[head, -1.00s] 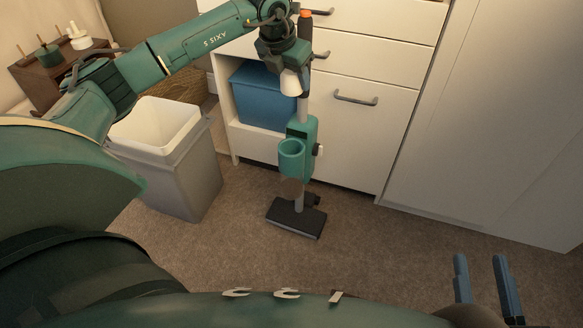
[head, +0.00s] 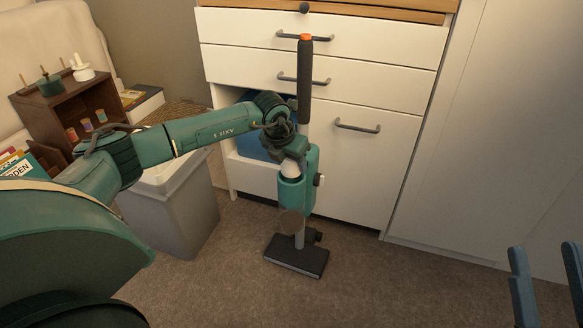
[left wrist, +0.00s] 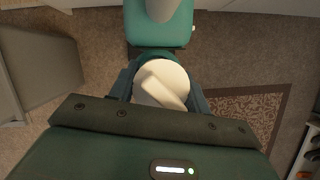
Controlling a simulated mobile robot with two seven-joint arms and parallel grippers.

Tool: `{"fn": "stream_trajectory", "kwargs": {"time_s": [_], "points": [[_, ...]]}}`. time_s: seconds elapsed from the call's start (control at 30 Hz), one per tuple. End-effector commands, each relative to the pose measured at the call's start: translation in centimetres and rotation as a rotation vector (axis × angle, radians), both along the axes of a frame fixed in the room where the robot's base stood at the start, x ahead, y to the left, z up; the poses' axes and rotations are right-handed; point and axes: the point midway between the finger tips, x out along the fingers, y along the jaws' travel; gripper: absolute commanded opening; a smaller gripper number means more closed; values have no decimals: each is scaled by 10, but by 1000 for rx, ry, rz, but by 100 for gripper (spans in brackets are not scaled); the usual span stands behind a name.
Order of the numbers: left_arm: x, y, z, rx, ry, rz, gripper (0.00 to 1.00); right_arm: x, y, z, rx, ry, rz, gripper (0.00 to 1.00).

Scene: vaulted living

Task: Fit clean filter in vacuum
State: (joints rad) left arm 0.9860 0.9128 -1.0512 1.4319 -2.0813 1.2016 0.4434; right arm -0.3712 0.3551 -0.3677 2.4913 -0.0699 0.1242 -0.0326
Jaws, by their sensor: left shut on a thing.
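The vacuum stands upright on the carpet before the cabinet, with a dark handle, a teal body (head: 313,165) and a black floor head (head: 297,257). Its round teal cup (head: 291,196) faces up at the front. My left gripper (head: 291,160) is shut on the white filter (head: 291,170), right over the cup's mouth. In the left wrist view the round white filter (left wrist: 165,82) sits between the fingers, close to the teal body (left wrist: 158,32). The cup's opening is hidden, so I cannot tell whether the filter has entered it. My right gripper (head: 547,280) is open and empty at lower right.
A grey bin (head: 185,220) stands left of the vacuum, below my left arm. A white drawer cabinet (head: 370,150) is close behind, with a blue box (head: 255,142) in its open shelf. A brown rack (head: 75,110) stands at far left. Carpet right of the vacuum is clear.

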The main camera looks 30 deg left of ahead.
Motion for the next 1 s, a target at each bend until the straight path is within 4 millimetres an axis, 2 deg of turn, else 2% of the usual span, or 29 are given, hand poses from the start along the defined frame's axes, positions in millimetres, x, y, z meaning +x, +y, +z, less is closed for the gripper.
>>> {"fn": "stream_trajectory", "kwargs": {"time_s": [0.03, 0.07, 0.3, 0.8, 0.83, 1.0], "points": [[0, 0, -10, 0, 0, 0, 25, 0, 0, 1, -3, -32, 1, 36], [0, 0, -12, 0, -1, 0, 25, -1, 0, 3, -3, -42, 1, 36], [0, 0, -11, 0, -2, 0, 25, -1, -1, 6, -4, -47, 1, 36], [0, 0, -23, 0, -1, -1, 25, -2, -1, 10, -7, -95, 0, 36], [0, 0, -23, 0, 0, -1, 48, -2, -1, 11, -7, -97, 0, 36], [0, 0, -23, 0, 1, -1, 62, -2, -1, 13, -6, -107, 2, 36]]}}
